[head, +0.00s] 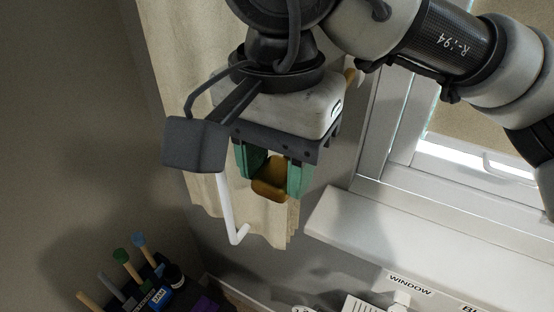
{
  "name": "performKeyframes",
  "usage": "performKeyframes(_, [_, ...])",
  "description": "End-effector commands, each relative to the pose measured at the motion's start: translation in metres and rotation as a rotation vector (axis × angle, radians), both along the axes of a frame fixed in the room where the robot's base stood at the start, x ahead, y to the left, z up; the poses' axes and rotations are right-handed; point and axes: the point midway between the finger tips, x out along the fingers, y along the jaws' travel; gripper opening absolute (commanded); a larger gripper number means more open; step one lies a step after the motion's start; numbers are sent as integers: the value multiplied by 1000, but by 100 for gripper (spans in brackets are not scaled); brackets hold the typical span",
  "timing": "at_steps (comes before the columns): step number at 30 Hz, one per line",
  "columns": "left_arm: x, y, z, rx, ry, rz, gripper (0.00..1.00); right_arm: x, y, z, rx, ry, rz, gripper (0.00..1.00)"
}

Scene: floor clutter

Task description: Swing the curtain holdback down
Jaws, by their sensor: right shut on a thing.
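My right gripper (274,180) comes down from the top in front of the curtain. Its two green fingers are shut on a brown, rounded piece, which looks like the end of the curtain holdback (270,186). Most of the holdback is hidden behind the gripper body. A small wood-coloured bit shows at the right of the gripper, by the wall; I cannot tell whether it is the same part. The beige curtain (206,190) hangs behind and below the gripper. My left gripper is not in view.
A white bent rod (229,212) hangs left of the fingers in front of the curtain. The white window sill (400,240) and frame lie to the right. A dark holder with brushes and jars (150,285) stands at lower left. A "WINDOW" label (411,284) is at the bottom.

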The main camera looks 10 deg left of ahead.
Motion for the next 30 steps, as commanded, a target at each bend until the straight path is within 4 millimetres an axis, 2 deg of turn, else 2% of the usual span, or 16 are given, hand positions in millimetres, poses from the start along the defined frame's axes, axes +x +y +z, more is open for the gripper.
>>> performKeyframes(1, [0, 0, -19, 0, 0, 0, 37, -1, 1, -20, 0, 9, 1, 0])
performKeyframes(3, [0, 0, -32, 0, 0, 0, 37, 0, 0, -33, 0, 11, 2, 0])
performKeyframes(9, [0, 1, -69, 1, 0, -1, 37, 6, -2, -67, 1, 11, 1, 0])
performKeyframes(15, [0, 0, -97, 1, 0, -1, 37, 15, -5, -95, 0, 13, 1, 0])
performKeyframes(22, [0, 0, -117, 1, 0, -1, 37, 24, -8, -113, -25, -61, 3, 0])
performKeyframes(30, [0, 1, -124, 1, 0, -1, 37, 29, -10, -119, -43, -107, 3, 0])
